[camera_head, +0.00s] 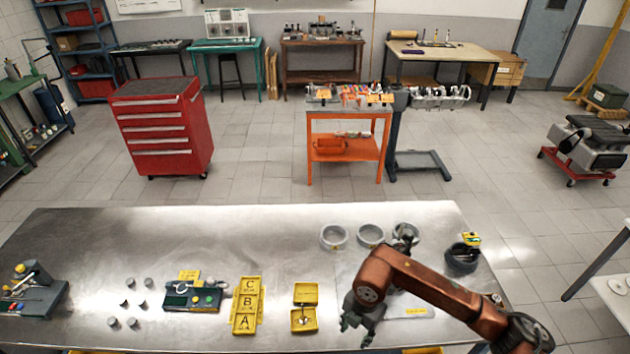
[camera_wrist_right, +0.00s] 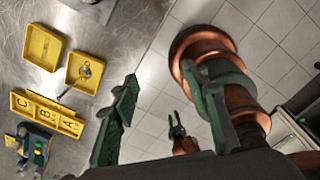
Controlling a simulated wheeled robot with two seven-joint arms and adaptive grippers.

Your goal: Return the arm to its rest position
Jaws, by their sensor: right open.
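My right arm (camera_head: 430,285), copper-coloured, reaches in from the right over the front of the steel table (camera_head: 230,225). My right gripper (camera_head: 358,322) is open and seems empty, just right of a yellow tray (camera_head: 303,319) holding a small metal part. In the right wrist view its green-grey fingers (camera_wrist_right: 165,108) stand wide apart. A large copper arm link (camera_wrist_right: 210,55) shows there behind one finger. A small dark two-pronged end (camera_wrist_right: 177,126) on copper, probably my left gripper, shows over the floor; its state is unclear. The head view does not show my left arm.
A yellow A-B-C tray (camera_head: 246,305) lies left of the gripper. Grey rings (camera_head: 333,237) stand behind the arm, and a dark cup (camera_head: 462,258) stands right of it. Small cylinders (camera_head: 148,283) stand at left. The table's back middle is clear.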

